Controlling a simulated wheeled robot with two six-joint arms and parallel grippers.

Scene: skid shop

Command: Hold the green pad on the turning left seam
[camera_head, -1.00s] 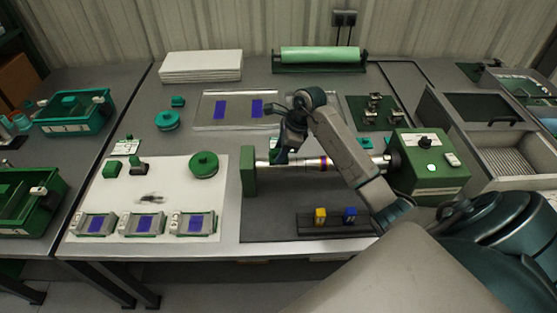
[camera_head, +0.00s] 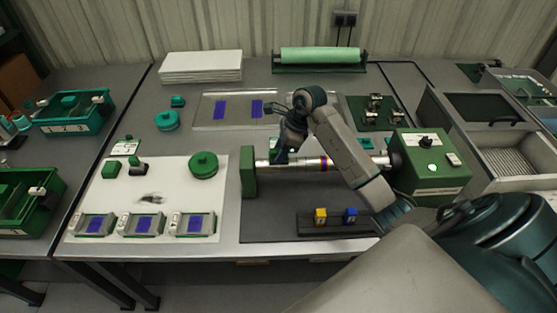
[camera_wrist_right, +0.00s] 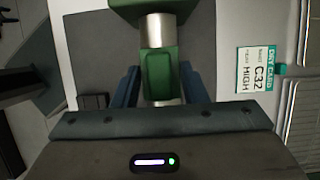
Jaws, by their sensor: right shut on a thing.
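The silver shaft (camera_head: 303,164) lies level between a green end block (camera_head: 248,172) and a green drive box (camera_head: 430,165). A coloured band shows near its middle. My right gripper (camera_head: 280,157) is at the shaft's left part, close to the end block. In the right wrist view its two blue fingers are shut on the green pad (camera_wrist_right: 160,75). The pad lies over the silver shaft (camera_wrist_right: 158,30), which shows at both ends of it. The seam is hidden under the pad, and I cannot tell whether the shaft turns. My left gripper is not in view.
A rack with a yellow block (camera_head: 320,215) and a blue block (camera_head: 350,215) stands in front of the shaft. A white mat (camera_head: 110,200) with several clamped pieces lies to the left. A green roll (camera_head: 320,54) stands at the back. A card (camera_wrist_right: 256,70) lies beside the shaft.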

